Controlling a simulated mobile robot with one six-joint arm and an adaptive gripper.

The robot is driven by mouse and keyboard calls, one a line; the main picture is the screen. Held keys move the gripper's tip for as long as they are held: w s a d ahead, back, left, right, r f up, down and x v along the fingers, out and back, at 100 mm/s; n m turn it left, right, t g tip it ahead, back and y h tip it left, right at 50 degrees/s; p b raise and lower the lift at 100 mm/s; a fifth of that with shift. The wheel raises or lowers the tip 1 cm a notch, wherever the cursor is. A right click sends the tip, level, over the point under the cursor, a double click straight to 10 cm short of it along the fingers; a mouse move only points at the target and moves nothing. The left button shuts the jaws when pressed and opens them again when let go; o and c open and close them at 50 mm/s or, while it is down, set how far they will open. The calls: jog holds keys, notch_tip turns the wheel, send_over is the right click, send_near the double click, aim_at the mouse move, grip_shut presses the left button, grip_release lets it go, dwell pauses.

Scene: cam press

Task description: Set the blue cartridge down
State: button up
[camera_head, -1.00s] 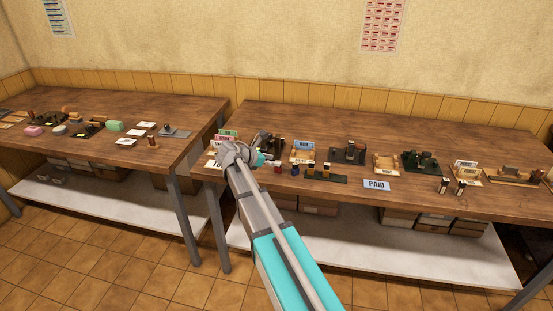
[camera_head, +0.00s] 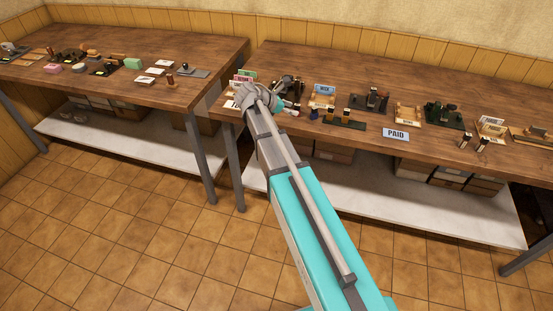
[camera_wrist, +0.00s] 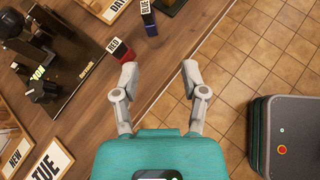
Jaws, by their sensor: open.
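The blue cartridge (camera_wrist: 149,20) stands on the wooden bench near its front edge, with a white BLUE label on its top. It also shows small in the head view (camera_head: 313,114). My gripper (camera_wrist: 158,76) is open and empty, with its fingers apart from the blue cartridge, which is ahead of them in the wrist view. The red cartridge (camera_wrist: 121,51), labelled RED, stands beside the tip of the left finger; I cannot tell whether they touch.
A dark press on a black base (camera_wrist: 70,75) stands left of my gripper in the wrist view. Beyond the front edge is open tiled floor (camera_head: 110,210).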

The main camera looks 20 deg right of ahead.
jog(key=s+a+f+m+y, duration=0.2)
jog(key=s+a+m+y, duration=0.1)
jog(key=s+m, duration=0.3)
jog(key=s+a+f+m+g+y, duration=0.1)
jog(key=s+a+f+m+y, duration=0.2)
jog(key=s+a+m, duration=0.3)
jog(key=s+a+f+m+g+y, duration=0.1)
jog(key=s+a+f+m+y, duration=0.2)
jog(key=s, duration=0.7)
jog(key=a+m+y, duration=0.1)
jog(key=m+y, duration=0.1)
jog(key=m, duration=0.1)
jog(key=shift+s+a+f+m, duration=0.15)
jog(key=shift+s+f+m, duration=0.15)
jog(key=shift+m, duration=0.1)
